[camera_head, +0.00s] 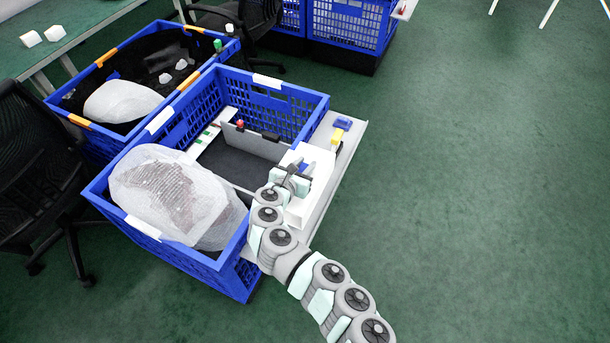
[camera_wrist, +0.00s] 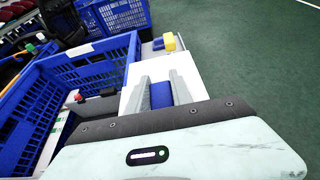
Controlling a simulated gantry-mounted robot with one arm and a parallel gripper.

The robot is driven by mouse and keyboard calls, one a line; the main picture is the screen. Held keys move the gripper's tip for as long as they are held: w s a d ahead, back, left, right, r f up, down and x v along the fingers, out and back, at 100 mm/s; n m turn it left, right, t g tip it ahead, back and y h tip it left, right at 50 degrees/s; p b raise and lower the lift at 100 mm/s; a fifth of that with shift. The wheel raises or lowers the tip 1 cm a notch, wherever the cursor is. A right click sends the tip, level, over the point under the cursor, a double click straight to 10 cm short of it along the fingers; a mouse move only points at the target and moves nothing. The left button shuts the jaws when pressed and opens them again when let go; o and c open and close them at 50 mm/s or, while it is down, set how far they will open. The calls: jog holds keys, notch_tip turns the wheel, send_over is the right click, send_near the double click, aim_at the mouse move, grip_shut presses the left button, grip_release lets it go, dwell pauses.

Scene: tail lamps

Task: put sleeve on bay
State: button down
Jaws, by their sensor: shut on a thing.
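My gripper (camera_head: 291,171) is over the white box-like surface (camera_head: 318,165) at the right side of the near blue crate. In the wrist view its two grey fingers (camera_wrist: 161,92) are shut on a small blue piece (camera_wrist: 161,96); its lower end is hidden. A whitish translucent sleeve (camera_head: 165,190), with something dark reddish showing through, lies in the front part of the near crate (camera_head: 170,252). Behind it is a dark-floored bay (camera_head: 235,160) with a grey divider (camera_head: 255,141). I cannot tell whether the held piece touches the white surface.
A second blue crate (camera_head: 82,138) at the left holds another pale wrapped item (camera_head: 122,101). A blue piece (camera_head: 343,123) and a yellow piece (camera_head: 336,138) sit on the side shelf (camera_head: 352,140). Black chairs stand at the left and back. Green floor at the right is clear.

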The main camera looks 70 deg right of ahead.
notch_tip(320, 180, down, 4)
jog(key=shift+f+b, duration=0.1)
jog(key=shift+b, duration=0.7)
jog(key=c, duration=1.1)
grip_release()
jog(key=shift+c, duration=0.2)
